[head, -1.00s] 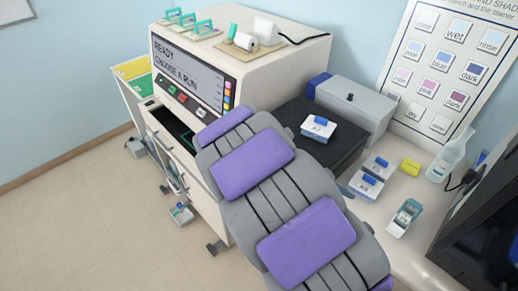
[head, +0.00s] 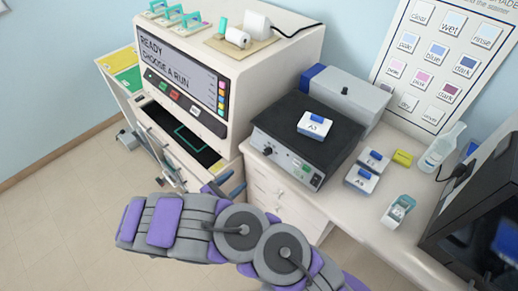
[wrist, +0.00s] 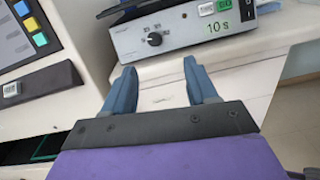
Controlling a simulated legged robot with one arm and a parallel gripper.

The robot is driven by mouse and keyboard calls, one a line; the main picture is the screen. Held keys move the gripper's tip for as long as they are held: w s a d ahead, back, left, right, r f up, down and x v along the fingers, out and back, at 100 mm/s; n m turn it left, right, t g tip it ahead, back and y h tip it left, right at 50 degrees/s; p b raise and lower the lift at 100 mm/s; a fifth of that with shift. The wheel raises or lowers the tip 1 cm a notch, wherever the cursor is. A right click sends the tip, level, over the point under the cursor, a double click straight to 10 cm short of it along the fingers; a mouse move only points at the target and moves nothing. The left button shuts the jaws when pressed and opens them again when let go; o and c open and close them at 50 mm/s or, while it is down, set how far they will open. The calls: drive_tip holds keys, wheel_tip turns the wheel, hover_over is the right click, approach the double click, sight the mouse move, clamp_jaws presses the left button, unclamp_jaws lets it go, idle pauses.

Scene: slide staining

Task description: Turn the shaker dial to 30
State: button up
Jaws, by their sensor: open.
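The shaker (head: 283,157) is a grey box with a black top platform, on the white bench. Its front panel has a black dial (head: 267,150), which also shows in the wrist view (wrist: 154,39) with a white pointer mark and ticks around it. A white tray marked A3 (head: 315,124) with a blue clip sits on the platform. My gripper (head: 232,181) is open and empty, in front of and below the panel. In the wrist view its two blue fingers (wrist: 160,75) point toward the dial, apart from it.
The stainer (head: 180,75), with a screen reading "READY CHOOSE A RUN" and an open drawer, stands left of the shaker. Two blue-clipped trays (head: 361,179), a yellow block (head: 402,158) and a bottle (head: 440,149) stand to the right. Bench drawers (head: 285,205) lie below the shaker.

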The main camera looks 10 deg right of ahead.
sight(265, 154)
drive_tip(key=shift+n, duration=0.4)
drive_tip(key=x, duration=0.5)
drive_tip(key=w+b+x, duration=0.1)
drive_tip(key=x, duration=0.4)
drive_tip(key=a+f+b+x, duration=0.1)
drive_tip(key=x, duration=0.4)
drive_tip(key=shift+w+d, duration=0.25)
drive_tip(key=shift+w, duration=0.05)
drive_tip(key=shift+w+d, duration=0.1)
drive_tip(key=shift+d, duration=0.3)
drive_tip(key=shift+a, duration=0.45)
drive_tip(key=c, duration=0.4)
drive_tip(key=shift+d, duration=0.15)
drive_tip(key=c, duration=0.6)
